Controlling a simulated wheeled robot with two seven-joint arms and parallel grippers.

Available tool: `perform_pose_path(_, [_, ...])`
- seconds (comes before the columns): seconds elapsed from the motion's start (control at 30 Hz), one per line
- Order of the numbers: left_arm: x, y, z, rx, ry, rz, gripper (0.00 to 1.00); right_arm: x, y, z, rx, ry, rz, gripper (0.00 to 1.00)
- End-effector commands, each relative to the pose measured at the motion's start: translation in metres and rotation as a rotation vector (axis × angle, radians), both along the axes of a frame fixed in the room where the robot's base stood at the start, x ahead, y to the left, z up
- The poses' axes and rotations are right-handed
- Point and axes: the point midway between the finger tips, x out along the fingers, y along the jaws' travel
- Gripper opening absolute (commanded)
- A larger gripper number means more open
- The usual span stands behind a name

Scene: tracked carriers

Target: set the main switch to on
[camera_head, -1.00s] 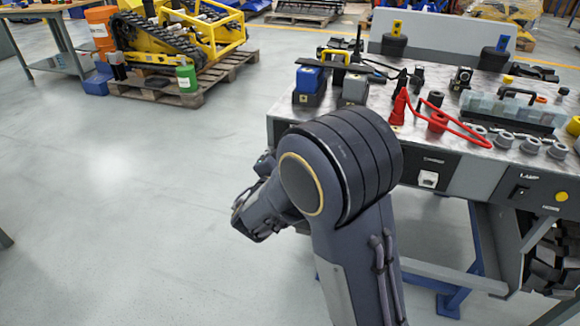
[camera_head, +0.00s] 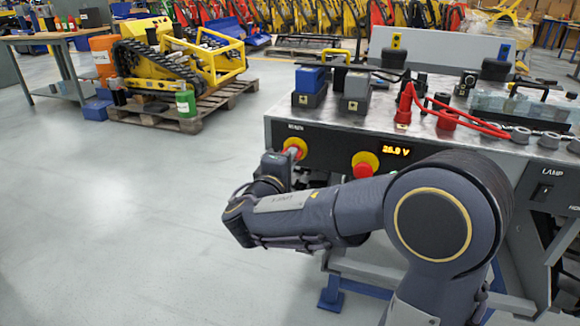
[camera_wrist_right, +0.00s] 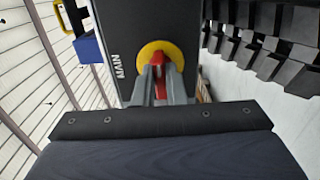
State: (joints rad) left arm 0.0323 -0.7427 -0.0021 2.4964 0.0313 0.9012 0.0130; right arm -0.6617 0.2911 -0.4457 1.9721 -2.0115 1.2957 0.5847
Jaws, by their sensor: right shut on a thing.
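The main switch (camera_head: 294,144) is a red handle on a round yellow plate, at the left end of the bench's front panel. In the right wrist view the red handle (camera_wrist_right: 160,62) stands on the yellow plate (camera_wrist_right: 145,52), next to the word MAIN. My right gripper (camera_wrist_right: 161,82) is shut on the red handle, with one finger on each side of it. In the head view my right gripper (camera_head: 282,160) reaches the switch from the front, and my wrist partly hides it. My left gripper is not in view.
Another red and yellow knob (camera_head: 364,164) sits right of the switch, beside a lit display (camera_head: 396,150) reading about 26.9 V. A lamp switch (camera_head: 543,192) is further right. Blue and grey blocks (camera_head: 311,82) and red cables (camera_head: 470,122) lie on the bench top.

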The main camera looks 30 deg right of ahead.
Motion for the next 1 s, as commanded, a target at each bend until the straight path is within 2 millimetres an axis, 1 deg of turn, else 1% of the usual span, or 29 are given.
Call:
perform_pose_path(0.43, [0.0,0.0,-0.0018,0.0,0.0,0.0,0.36,-0.0001,0.0008,-0.0014,0.009,-0.004,0.002,0.0])
perform_pose_path(0.47, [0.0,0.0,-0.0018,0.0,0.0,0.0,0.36,-0.0001,0.0008,-0.0014,0.009,-0.004,0.002,0.12])
perform_pose_path(0.6, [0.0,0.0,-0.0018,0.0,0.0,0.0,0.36,-0.0001,0.0007,-0.0011,0.008,-0.005,0.001,0.3])
perform_pose_path(0.63, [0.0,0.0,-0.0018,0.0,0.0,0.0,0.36,0.0,0.0006,-0.001,0.008,-0.005,0.001,0.33])
perform_pose_path(0.87, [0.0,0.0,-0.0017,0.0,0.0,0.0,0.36,-0.0001,0.0004,-0.0004,0.008,-0.006,0.001,0.33])
perform_pose_path(1.0, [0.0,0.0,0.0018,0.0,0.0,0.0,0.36,-0.0046,0.0071,0.0008,0.009,-0.006,0.003,0.33])
